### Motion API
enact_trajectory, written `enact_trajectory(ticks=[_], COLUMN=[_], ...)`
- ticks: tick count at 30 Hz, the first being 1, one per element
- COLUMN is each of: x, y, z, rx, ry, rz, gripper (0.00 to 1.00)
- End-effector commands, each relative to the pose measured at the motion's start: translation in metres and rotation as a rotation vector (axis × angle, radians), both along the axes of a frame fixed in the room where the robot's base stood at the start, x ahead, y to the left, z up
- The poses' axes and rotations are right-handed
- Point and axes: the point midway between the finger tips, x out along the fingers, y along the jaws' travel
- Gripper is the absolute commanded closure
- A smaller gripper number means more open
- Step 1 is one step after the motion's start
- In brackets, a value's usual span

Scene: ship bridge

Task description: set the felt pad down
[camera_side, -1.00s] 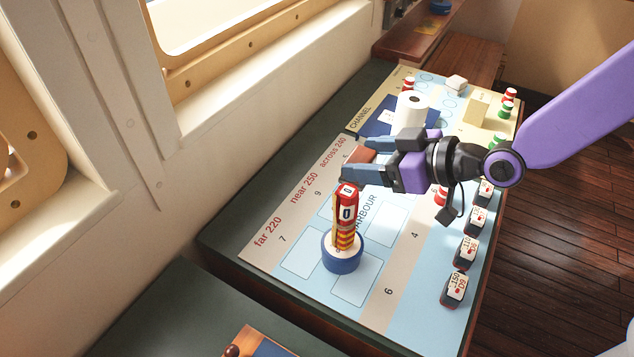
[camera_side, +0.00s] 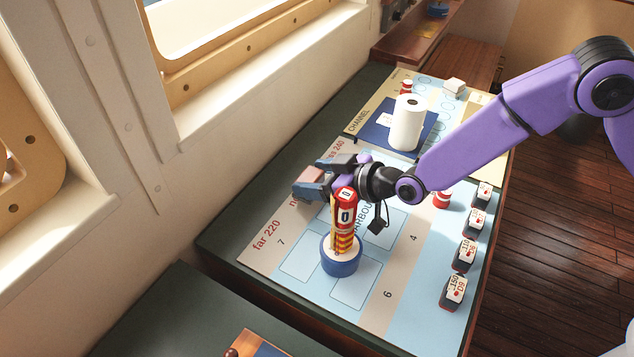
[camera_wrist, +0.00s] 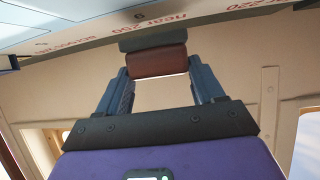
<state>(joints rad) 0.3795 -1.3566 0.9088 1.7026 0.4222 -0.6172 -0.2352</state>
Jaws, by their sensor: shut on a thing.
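A small block with a brown-red part and a grey-green part, which looks like the felt pad (camera_wrist: 157,62), is between my fingertips in the wrist view. In the side view the felt pad (camera_side: 308,174) shows as a brown patch at the fingertips, partly hidden by the near finger. My gripper (camera_side: 318,177) is shut on it, over the left side of the chart board (camera_side: 300,225), near the red "near 250" and "far 220" lettering. The gripper (camera_wrist: 160,78) is tilted in the wrist view, with the board at the top. I cannot tell the height above the board.
A red and yellow striped tower (camera_side: 344,225) stands in a blue round base (camera_side: 341,262), close in front of my gripper. A white roll (camera_side: 407,122) stands on a dark blue mat (camera_side: 377,130) behind. Several numbered blocks (camera_side: 454,292) line the right edge. The board's front is clear.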

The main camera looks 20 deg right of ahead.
Motion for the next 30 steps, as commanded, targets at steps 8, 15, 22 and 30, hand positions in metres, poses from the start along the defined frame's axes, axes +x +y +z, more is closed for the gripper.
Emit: enact_trajectory(ticks=[8, 15, 22, 30], x=[-0.001, -0.001, -0.001, -0.001], y=[0.000, 0.000, 0.000, 0.000], z=[-0.017, -0.018, -0.020, -0.017], rx=[0.003, 0.001, 0.001, 0.002], ry=[-0.002, -0.002, 0.000, -0.002], rz=[0.002, 0.002, 0.001, 0.001], gripper=[0.63, 0.63, 0.07, 0.07])
